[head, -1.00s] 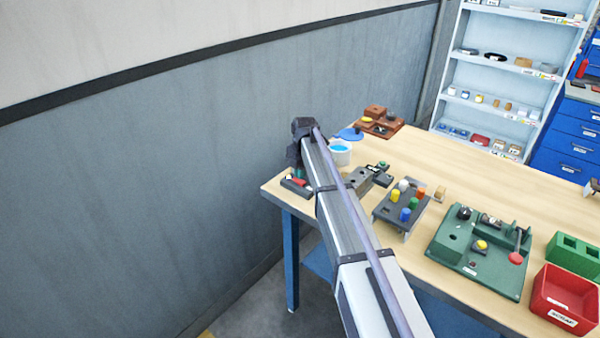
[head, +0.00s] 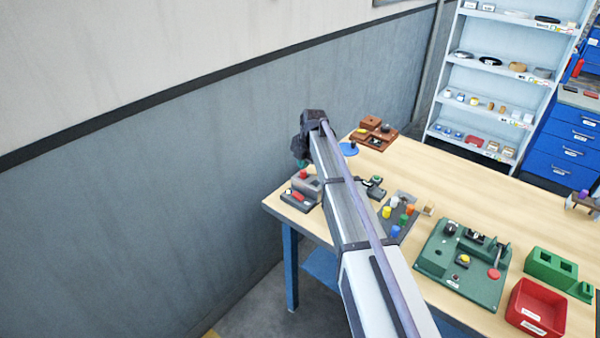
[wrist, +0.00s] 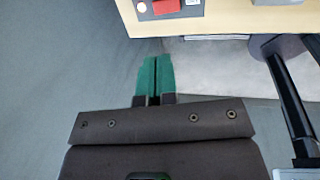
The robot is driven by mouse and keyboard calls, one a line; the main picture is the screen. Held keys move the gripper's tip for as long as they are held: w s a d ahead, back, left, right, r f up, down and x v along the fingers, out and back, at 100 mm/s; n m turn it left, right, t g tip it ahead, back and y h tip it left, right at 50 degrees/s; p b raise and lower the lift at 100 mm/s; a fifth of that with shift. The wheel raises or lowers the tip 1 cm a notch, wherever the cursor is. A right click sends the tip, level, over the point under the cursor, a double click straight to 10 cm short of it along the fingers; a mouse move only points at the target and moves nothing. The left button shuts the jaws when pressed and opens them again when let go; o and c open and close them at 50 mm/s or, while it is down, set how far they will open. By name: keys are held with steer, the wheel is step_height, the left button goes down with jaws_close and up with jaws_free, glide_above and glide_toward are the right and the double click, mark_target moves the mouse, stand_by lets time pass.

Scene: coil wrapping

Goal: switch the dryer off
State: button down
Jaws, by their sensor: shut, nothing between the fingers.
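No thing is labelled as the dryer, and I cannot tell for sure which one it is. At the table's near left corner, a grey box (head: 308,186) with a red knob on top stands beside a dark unit (head: 297,202) with a red part. In the wrist view, a dark unit with a red top (wrist: 178,7) lies at the table edge, near the top of the picture. My gripper (wrist: 153,98) has green fingers, shut and empty, over the floor just off that edge. In the head view, my gripper (head: 301,163) is partly hidden by my wrist.
The wooden table (head: 470,190) holds a panel of coloured pegs (head: 404,198), a green fixture (head: 450,285), a red bin (head: 537,308) and a brown block set (head: 372,133). A wall (head: 150,210) runs along the left. Shelves (head: 495,90) stand behind.

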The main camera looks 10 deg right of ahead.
mark_target(296, 194)
steer(key=b+x, duration=1.3)
steer(key=x, duration=0.1)
steer(key=shift+b, duration=0.4)
steer(key=shift+w+a+f+g+h+b, duration=0.2)
steer(key=shift+w+f+g+h+b, duration=0.15)
steer(key=shift+f+g+h+b, duration=0.1)
steer(key=shift+s+r, duration=0.2)
steer(key=shift+s, duration=0.15)
